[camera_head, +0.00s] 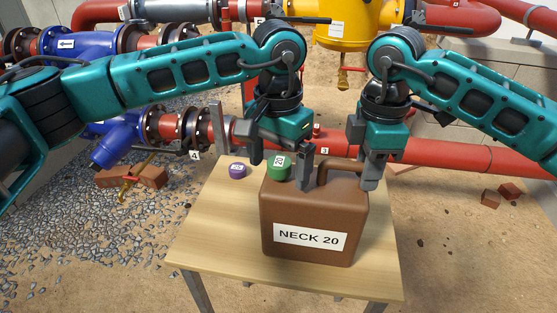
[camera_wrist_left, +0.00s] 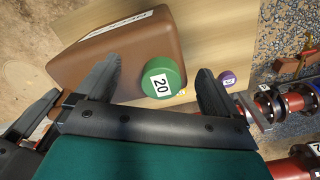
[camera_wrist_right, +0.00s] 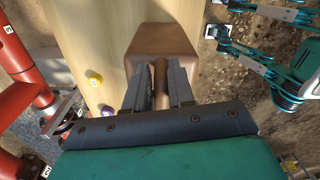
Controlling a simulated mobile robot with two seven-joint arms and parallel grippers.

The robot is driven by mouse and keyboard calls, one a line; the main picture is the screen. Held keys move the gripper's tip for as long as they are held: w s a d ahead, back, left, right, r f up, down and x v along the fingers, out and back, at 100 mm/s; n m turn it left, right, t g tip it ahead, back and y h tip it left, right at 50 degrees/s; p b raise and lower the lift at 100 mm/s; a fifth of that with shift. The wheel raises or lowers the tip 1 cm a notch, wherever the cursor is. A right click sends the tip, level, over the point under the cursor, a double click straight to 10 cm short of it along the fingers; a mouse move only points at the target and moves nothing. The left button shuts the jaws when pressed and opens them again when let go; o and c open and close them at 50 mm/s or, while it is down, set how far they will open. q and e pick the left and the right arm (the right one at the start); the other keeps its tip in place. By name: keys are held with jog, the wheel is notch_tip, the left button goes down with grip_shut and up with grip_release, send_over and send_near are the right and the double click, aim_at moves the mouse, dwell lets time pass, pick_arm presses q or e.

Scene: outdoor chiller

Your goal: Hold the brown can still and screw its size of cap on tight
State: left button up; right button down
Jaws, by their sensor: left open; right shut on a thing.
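The brown can (camera_head: 280,215), labelled NECK 20, stands upright on the table; it also shows in the left wrist view (camera_wrist_left: 100,62) and the right wrist view (camera_wrist_right: 160,40). The green cap (camera_head: 279,168), marked 20, sits at the can's top left corner, over where the neck would be; the neck is hidden, so I cannot tell how tight it is. My left gripper (camera_head: 282,157) is open, its fingers on either side of the green cap (camera_wrist_left: 162,77), apart from it. My right gripper (camera_head: 362,160) is shut on the can's handle (camera_wrist_right: 161,82).
A purple cap (camera_head: 237,170) lies on the wooden table (camera_head: 205,235) left of the can. A yellow cap (camera_wrist_right: 95,79) is near it in the right wrist view. Red pipes (camera_head: 440,152) run behind the table. The table's front left is clear.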

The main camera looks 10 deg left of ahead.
aim_at(279, 164)
pick_arm(q)
jog(key=shift+o, duration=0.3)
notch_tip(279, 164, up, 12)
dwell(0.7)
jog(key=shift+f, duration=0.15)
jog(key=shift+f, duration=5.75)
jog(key=shift+f, duration=0.25)
jog(key=shift+r, duration=0.15)
notch_tip(279, 164, up, 12)
